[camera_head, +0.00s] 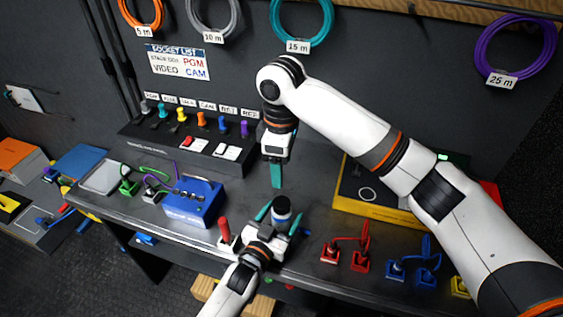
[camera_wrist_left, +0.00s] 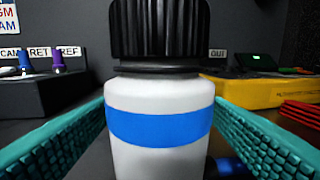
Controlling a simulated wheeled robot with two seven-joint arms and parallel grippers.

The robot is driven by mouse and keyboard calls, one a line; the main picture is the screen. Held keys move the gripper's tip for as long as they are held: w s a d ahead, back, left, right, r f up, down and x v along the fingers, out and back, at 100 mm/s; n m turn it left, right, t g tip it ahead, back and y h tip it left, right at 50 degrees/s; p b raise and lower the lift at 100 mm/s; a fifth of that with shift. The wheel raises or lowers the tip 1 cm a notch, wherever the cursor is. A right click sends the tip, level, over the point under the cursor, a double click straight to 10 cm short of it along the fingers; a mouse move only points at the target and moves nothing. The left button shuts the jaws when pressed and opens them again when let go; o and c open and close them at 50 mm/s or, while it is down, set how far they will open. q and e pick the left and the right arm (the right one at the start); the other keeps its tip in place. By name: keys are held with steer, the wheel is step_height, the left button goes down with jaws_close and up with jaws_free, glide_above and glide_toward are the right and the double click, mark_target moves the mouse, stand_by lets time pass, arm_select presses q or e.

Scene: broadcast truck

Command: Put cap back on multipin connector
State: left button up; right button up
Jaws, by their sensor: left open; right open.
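A white cylinder with a blue band and a black ribbed cap-like top (camera_head: 281,205) stands upright near the bench's front edge. It fills the middle of the left wrist view (camera_wrist_left: 160,126). I cannot tell whether it is the multipin connector. A dark blue rounded thing (camera_wrist_left: 230,167) is partly hidden behind the cylinder. My right gripper (camera_head: 277,184) points down above the bench behind it, holding nothing visible.
A blue box (camera_head: 194,202) and a red-handled item (camera_head: 224,230) lie left of my left gripper. Red (camera_head: 360,260) and blue (camera_head: 427,270) cabled plugs lie to the right. A yellow-edged black case (camera_head: 375,207) and a switch panel (camera_head: 190,150) stand behind.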

arm_select(q)
steer(key=v, duration=1.1)
steer(key=shift+s+a+b, duration=0.1)
steer(key=shift+s+b, duration=0.2)
steer(key=shift+b, duration=0.05)
